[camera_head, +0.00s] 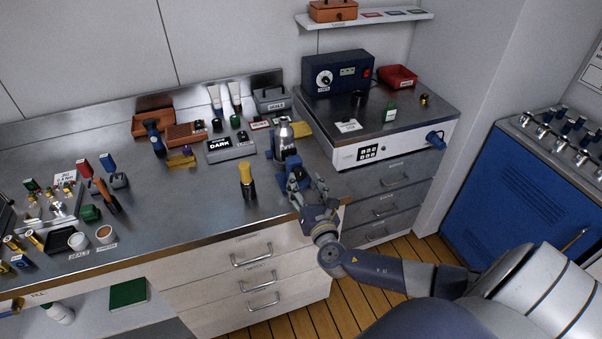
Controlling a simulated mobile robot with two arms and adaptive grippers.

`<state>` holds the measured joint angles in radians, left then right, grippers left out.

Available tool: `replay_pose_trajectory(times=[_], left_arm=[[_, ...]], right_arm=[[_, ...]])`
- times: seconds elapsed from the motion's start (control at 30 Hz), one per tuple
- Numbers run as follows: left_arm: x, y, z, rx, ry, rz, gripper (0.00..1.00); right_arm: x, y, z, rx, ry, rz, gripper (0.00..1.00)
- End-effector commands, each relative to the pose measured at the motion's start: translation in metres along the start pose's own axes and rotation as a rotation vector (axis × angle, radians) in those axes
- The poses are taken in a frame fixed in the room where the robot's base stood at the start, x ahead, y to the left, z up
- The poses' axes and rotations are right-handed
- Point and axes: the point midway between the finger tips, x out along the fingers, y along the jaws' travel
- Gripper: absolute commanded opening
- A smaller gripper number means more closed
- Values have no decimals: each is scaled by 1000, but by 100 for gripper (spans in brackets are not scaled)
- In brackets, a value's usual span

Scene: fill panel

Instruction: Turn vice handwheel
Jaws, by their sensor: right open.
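A blue vice (291,168) sits near the front right corner of the metal workbench, with a grey bottle or canister (284,140) upright at it. Whether the jaws touch the bottle is too small to tell. My right gripper (307,184) reaches in from the lower right, at the front of the vice, with its fingers open and spread beside the vice's near end. I cannot make out the handwheel separately; the gripper covers that part. Contact between the fingers and the vice cannot be told. My left gripper is not in view.
A yellow-topped dark bottle (247,182) stands left of the vice. A box marked DARK (231,147) lies behind it. A white-fronted unit (377,151) with a keypad stands to the right. The bench (195,205) is bare along its front middle.

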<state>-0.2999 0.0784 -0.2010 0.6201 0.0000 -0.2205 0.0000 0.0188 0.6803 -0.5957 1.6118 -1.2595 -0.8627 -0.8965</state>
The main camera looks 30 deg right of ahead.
Motion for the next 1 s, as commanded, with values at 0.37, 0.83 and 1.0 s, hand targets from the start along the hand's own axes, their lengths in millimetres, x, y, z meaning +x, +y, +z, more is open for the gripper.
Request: replay_pose_trajectory(times=[0.37, 0.83, 1.0], left_arm=[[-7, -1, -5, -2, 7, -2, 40], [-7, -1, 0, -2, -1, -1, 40], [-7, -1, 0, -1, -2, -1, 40]], right_arm=[[37, 0, -1, 2, 3, -1, 50], [38, 0, -1, 2, 2, -1, 9], [38, 0, -1, 2, 2, -2, 6]])
